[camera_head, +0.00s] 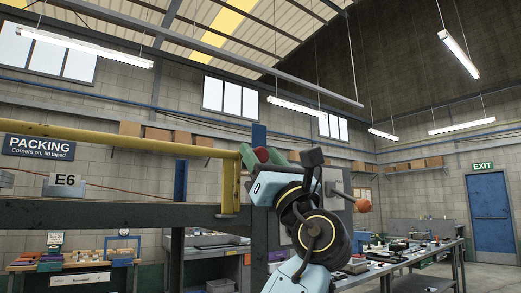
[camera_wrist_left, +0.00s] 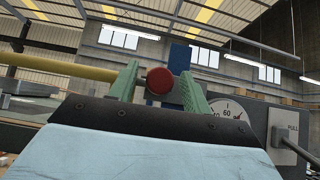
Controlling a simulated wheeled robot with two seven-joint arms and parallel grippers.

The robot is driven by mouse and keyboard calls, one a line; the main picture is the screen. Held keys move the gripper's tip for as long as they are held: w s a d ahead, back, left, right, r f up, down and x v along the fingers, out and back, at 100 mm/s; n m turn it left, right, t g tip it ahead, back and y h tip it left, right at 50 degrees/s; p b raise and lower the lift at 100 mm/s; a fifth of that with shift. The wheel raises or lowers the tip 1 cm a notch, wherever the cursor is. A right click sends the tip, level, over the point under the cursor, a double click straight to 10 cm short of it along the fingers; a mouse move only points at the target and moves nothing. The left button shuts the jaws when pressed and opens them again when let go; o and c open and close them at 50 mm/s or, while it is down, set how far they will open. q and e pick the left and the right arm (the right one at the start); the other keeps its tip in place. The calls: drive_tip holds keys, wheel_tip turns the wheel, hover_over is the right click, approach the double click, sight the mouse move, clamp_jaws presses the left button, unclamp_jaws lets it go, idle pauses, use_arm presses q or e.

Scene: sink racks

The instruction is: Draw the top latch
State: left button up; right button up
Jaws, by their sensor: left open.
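A round red knob (camera_head: 261,155) shows between the green fingers of my left gripper (camera_head: 263,153). In the left wrist view the red knob (camera_wrist_left: 160,82) faces the camera, with one finger of my left gripper (camera_wrist_left: 159,74) on each side. The gripper is open; I cannot tell whether either finger touches the knob. A grey panel (camera_wrist_left: 258,116) with a dial and a PULL label is behind and right of the fingers. An orange-red knob (camera_head: 363,205) sticks out on a rod to the right of my wrist. My right gripper is not in view.
A yellow rail (camera_head: 120,141) runs in from the left and bends down beside my gripper, above a dark beam (camera_head: 110,213). A workbench (camera_head: 400,258) with loose items stands at the right. A blue door (camera_head: 490,218) is far right.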

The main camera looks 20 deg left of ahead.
use_arm(q)
drive_tip(key=shift+w+a+r, duration=0.3)
drive_tip(key=shift+r, duration=0.1)
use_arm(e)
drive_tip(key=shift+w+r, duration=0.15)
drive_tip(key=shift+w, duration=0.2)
